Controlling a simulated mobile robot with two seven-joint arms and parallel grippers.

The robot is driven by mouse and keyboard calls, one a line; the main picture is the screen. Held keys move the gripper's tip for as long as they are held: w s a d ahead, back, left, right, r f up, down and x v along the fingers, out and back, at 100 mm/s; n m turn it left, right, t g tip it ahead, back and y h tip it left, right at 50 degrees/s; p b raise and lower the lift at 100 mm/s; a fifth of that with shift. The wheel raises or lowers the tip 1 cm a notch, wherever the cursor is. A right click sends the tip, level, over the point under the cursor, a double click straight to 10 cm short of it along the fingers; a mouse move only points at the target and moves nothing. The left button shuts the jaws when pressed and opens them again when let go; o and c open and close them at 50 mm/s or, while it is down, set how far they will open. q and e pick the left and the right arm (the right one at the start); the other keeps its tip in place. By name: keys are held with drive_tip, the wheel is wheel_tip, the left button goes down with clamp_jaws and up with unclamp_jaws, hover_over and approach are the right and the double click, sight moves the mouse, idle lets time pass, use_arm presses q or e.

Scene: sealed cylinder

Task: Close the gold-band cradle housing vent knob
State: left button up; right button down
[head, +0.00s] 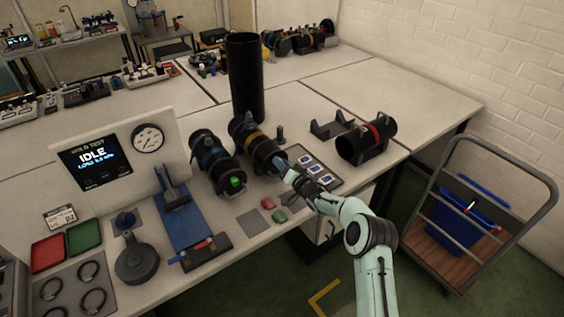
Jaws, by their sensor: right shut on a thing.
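The gold-band housing (246,137), a black cylinder with a gold ring, lies in its cradle near the middle of the bench. My right gripper (280,165) is at its near end and shut on the vent knob there. The fingers hide the knob, so its angle cannot be told. My left gripper is not in view.
A blue-band housing (211,155) with a green end knob (236,182) lies close on the left. A tall black tube (246,75) stands behind. A red-band housing (368,139) and an empty cradle (333,124) are to the right. The test panel (97,163) reads IDLE.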

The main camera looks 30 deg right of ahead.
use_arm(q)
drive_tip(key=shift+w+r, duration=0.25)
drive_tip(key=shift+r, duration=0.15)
use_arm(e)
drive_tip(key=shift+r+m, duration=0.1)
drive_tip(key=shift+m, duration=0.5)
use_arm(q)
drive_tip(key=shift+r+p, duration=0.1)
drive_tip(key=shift+p, duration=0.2)
use_arm(e)
drive_tip(key=c, duration=0.9)
unclamp_jaws()
use_arm(q)
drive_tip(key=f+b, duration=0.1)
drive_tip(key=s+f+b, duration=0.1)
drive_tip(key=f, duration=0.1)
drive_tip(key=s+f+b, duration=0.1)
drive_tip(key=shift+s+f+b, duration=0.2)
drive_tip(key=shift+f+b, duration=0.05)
drive_tip(key=shift+b, duration=0.1)
use_arm(e)
drive_tip(key=s, duration=0.9)
drive_tip(key=s+d, duration=0.1)
drive_tip(key=s, duration=0.3)
drive_tip(key=shift+s, duration=0.2)
